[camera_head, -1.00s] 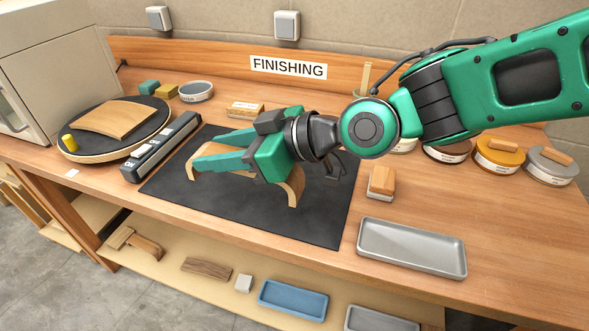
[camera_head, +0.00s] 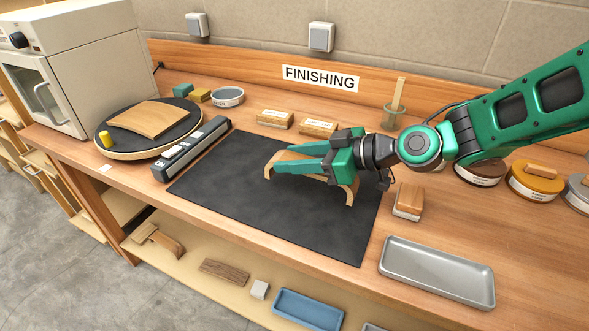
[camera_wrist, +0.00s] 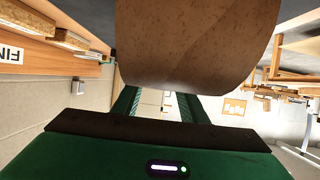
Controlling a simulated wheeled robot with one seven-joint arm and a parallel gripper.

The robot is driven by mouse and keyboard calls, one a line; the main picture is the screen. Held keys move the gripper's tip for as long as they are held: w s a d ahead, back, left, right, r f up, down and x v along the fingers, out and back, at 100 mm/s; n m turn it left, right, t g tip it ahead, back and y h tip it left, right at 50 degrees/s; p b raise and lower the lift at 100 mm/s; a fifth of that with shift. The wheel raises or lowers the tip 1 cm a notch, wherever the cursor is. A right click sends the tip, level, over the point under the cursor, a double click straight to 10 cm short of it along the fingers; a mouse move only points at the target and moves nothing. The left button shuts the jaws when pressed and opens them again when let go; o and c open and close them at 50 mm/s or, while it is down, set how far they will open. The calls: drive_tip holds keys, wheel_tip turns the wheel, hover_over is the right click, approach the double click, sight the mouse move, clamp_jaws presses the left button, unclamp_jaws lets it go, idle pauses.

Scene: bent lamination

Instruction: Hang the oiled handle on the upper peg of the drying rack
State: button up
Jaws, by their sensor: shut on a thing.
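The handle (camera_head: 351,191) is a pale bent-wood arch with its legs pointing down. My gripper (camera_head: 282,160) is shut on it from the right, its green fingers lying along the arch. The handle is over the back right part of the black mat; I cannot tell whether its legs touch the mat. In the wrist view the handle's broad wooden face (camera_wrist: 195,40) fills the upper middle, in front of the fingers, whose tips are hidden behind it. I cannot make out the drying rack or its upper peg in either view.
A turntable (camera_head: 148,152) with a curved wood piece and a long grey bar (camera_head: 192,150) stand left of the mat (camera_head: 240,190). A grey tray (camera_head: 436,272), a wood-topped block (camera_head: 409,200) and several round tins (camera_head: 534,180) are to the right. The mat's front is clear.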

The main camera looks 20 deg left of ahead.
drive_tip(key=shift+f, duration=1.75)
drive_tip(key=shift+f, duration=0.1)
drive_tip(key=o, duration=1)
drive_tip(key=shift+c, duration=0.2)
drive_tip(key=v, duration=1.1)
drive_tip(key=shift+d+r, duration=0.3)
drive_tip(key=shift+r, duration=0.05)
drive_tip(key=shift+d, duration=0.15)
drive_tip(key=shift+s, duration=0.15)
